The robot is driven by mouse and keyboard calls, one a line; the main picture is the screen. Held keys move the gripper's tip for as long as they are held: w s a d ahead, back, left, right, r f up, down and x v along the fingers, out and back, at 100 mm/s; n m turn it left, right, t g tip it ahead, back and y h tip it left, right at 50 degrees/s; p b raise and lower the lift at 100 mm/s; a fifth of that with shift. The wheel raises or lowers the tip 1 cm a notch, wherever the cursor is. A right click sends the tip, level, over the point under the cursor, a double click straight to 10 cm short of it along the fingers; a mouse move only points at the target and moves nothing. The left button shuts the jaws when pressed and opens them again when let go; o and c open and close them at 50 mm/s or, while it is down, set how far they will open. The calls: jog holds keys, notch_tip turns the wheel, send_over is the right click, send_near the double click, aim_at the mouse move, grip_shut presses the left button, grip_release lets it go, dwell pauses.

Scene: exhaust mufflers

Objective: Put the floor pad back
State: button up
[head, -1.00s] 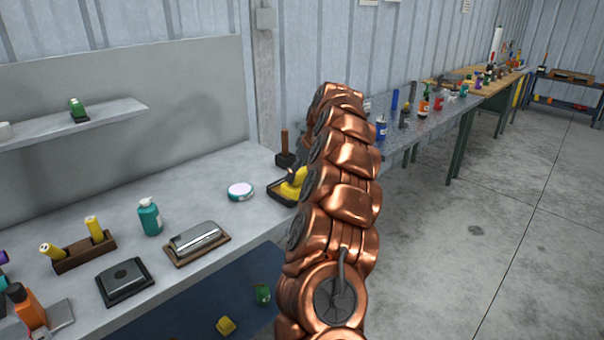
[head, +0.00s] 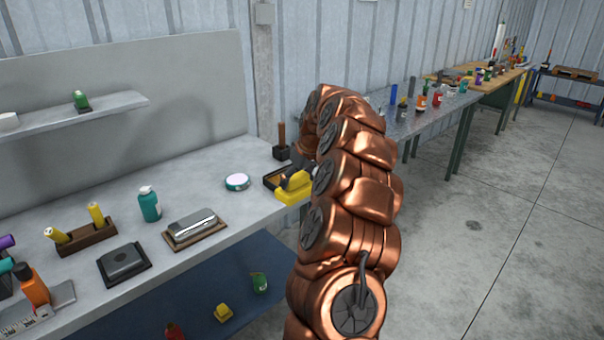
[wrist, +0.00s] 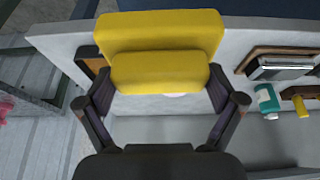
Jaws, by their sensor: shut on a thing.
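The yellow floor pad (wrist: 160,35) is a block with a stepped shape, held between the two dark fingers of my gripper (wrist: 160,84) in the wrist view. In the head view the pad (head: 294,190) is at the bench's front edge, beside and partly over a dark-rimmed tray (head: 268,181) with a brown inside. My gripper (head: 298,179) is partly hidden there by my copper arm. Whether the pad touches the tray or the bench I cannot tell.
A white-topped round tin (head: 237,182), a teal bottle (head: 149,204) and a silver-topped block (head: 192,225) stand left of the tray. A wooden-handled tool (head: 282,142) stands behind it. A lower blue shelf (head: 190,297) holds small items. Floor on the right is clear.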

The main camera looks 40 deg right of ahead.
jog(key=s+a+f, duration=0.1)
jog(key=a+f, duration=0.3)
jog(key=a, duration=0.8)
jog(key=s+a+f, duration=0.1)
jog(key=a+f, duration=0.3)
jog(key=a, duration=0.8)
jog(key=s+a+f, duration=0.1)
jog(key=a+f, duration=0.3)
jog(key=a, duration=0.8)
jog(key=shift+a+m, duration=0.3)
